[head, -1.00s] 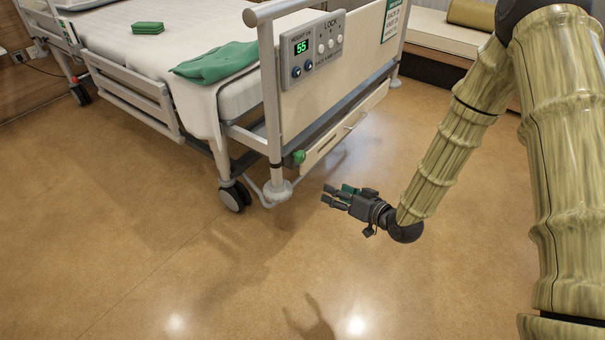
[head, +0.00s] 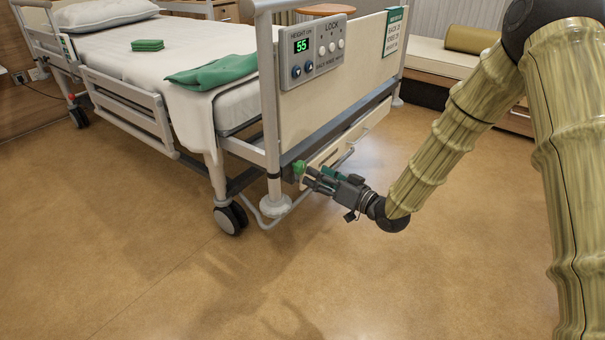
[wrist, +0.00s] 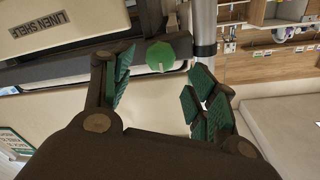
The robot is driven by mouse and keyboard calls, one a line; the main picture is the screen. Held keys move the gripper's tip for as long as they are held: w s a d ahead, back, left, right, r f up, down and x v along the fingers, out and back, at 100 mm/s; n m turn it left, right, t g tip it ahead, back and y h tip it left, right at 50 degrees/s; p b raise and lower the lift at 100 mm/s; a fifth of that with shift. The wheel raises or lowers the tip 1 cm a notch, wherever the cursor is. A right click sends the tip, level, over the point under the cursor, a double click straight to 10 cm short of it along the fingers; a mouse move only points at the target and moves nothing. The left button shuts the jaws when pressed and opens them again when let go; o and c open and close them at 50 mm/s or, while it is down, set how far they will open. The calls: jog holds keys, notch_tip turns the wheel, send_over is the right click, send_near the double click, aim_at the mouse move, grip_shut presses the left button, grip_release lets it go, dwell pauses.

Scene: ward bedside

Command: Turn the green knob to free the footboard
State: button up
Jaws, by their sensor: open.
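The green knob (head: 299,167) sits low at the near corner post of the bed's footboard (head: 330,77). In the wrist view the knob (wrist: 161,56) has a pale line on its face and lies beyond and between the fingertips. My gripper (head: 312,179) is open, with its fingertips close to the knob; I cannot tell whether they touch it. In the wrist view my gripper (wrist: 158,88) has green pads spread apart with nothing between them. The footboard is upright in place at the bed's end and carries a panel reading 55.
A linen shelf (head: 345,140) with a handle is under the footboard, right of the knob; its label shows in the wrist view. The bed's corner post (head: 270,120) and a castor (head: 230,217) stand left. A bench (head: 450,65) is behind. The floor (head: 430,270) in front is clear.

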aim_at(303, 169)
jog(key=shift+b+x, duration=1.05)
jog(key=shift+x, duration=2.05)
jog(key=c, duration=1)
